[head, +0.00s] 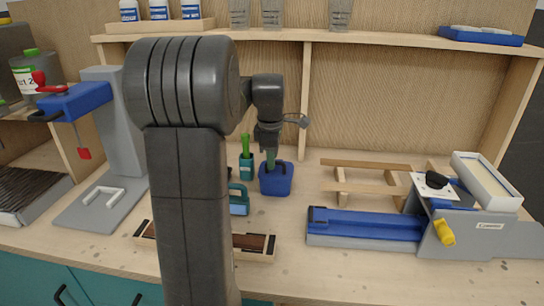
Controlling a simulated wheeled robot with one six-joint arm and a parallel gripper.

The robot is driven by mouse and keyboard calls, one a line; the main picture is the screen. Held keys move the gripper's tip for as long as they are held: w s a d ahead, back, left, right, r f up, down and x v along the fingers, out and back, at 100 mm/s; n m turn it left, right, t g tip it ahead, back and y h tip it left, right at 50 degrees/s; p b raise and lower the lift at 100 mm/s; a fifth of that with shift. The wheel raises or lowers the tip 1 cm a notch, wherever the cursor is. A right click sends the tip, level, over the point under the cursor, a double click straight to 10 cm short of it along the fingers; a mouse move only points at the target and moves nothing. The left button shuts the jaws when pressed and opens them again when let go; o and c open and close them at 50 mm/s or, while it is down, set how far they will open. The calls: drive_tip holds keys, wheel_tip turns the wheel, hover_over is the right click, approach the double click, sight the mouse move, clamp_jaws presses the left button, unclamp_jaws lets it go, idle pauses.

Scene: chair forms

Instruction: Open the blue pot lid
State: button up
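A small blue pot (276,184) stands on the workbench, a little right of the picture's middle. Its top is dark, and I cannot make out whether the lid is separate or raised. My gripper (270,150) points down just above the pot. I cannot tell whether the gripper touches the pot or the green piece. The fingers are too small and dark to read as open or shut.
A teal cup with a green handle (246,159) and a teal container (239,204) stand just left of the pot. A wooden frame (372,188) and a blue-and-grey tool (365,225) lie right. The shelf edge (390,41) is above. My arm hides part of the bench.

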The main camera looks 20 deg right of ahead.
clamp_jaws()
drive_tip(key=shift+r, duration=0.1)
